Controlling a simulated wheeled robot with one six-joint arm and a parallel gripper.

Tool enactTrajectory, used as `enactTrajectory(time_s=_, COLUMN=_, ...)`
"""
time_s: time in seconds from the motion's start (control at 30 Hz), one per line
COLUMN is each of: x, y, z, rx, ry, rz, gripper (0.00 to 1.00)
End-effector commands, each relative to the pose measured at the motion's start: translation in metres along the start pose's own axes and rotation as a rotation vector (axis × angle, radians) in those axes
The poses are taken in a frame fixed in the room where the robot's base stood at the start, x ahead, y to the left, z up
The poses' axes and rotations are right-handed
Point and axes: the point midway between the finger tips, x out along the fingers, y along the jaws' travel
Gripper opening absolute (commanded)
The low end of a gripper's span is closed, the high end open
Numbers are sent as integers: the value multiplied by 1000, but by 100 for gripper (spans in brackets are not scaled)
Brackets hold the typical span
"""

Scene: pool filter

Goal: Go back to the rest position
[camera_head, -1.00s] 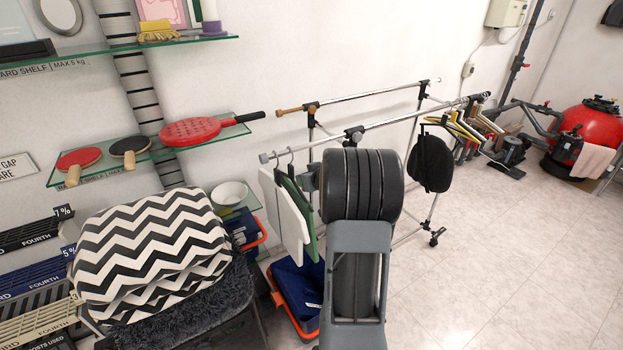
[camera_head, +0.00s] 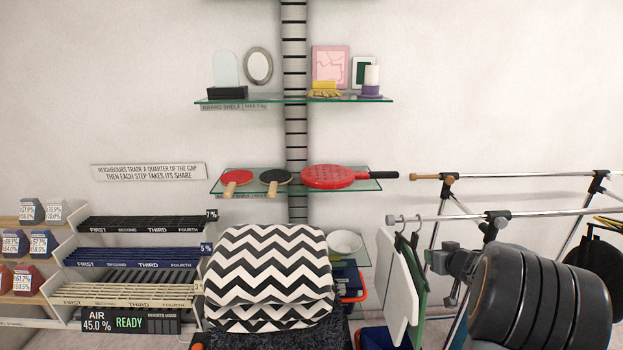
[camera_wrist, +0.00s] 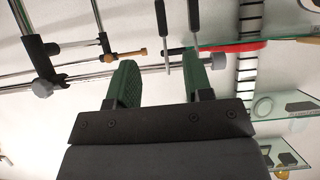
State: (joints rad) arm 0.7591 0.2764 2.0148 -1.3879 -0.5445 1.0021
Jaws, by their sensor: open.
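In the wrist view my gripper (camera_wrist: 160,85) shows two green fingers standing well apart with nothing between them. In the head view my arm fills the lower right, in front of the clothes rack (camera_head: 460,214). My gripper's fingers are not clearly visible in the head view. The rack's metal rails (camera_wrist: 100,80) pass behind the fingers in the wrist view. A white board-like item (camera_head: 398,290) and a green one (camera_head: 416,275) hang from hooks at the rack's left end, close to my arm.
A glass shelf (camera_head: 225,187) holds paddles, including a large red one (camera_head: 335,176). A higher glass shelf (camera_head: 290,99) holds frames and a candle. Zigzag cushions (camera_head: 268,275) stand below. A slotted rack (camera_head: 135,255) is at left. A dark cap-like item (camera_head: 597,255) hangs at right.

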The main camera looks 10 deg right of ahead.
Motion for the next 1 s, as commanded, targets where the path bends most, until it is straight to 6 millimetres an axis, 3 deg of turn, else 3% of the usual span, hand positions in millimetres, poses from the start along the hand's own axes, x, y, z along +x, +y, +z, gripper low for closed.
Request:
enactTrajectory(time_s=0.13, x=-2, y=21, z=13, rx=-77, ry=-62, rz=121, gripper=46)
enactTrajectory(time_s=0.2, x=-8, y=38, z=34, rx=-79, ry=-146, rz=235, gripper=46)
enactTrajectory(time_s=0.27, x=-24, y=48, z=47, rx=-70, ry=-231, rz=346, gripper=46)
enactTrajectory(time_s=0.33, x=-48, y=39, z=56, rx=-56, ry=-344, rz=438, gripper=46)
enactTrajectory(time_s=0.47, x=-99, y=-26, z=70, rx=-10, ry=-574, rz=455, gripper=46)
enactTrajectory(time_s=0.6, x=-149, y=-119, z=85, rx=25, ry=-743, rz=292, gripper=46)
enactTrajectory(time_s=0.7, x=-179, y=-175, z=91, rx=27, ry=-788, rz=152, gripper=46)
enactTrajectory(time_s=0.83, x=-207, y=-225, z=90, rx=19, ry=-764, rz=17, gripper=46)
enactTrajectory(time_s=1.0, x=-225, y=-254, z=78, rx=-49, ry=-671, rz=-65, gripper=46)
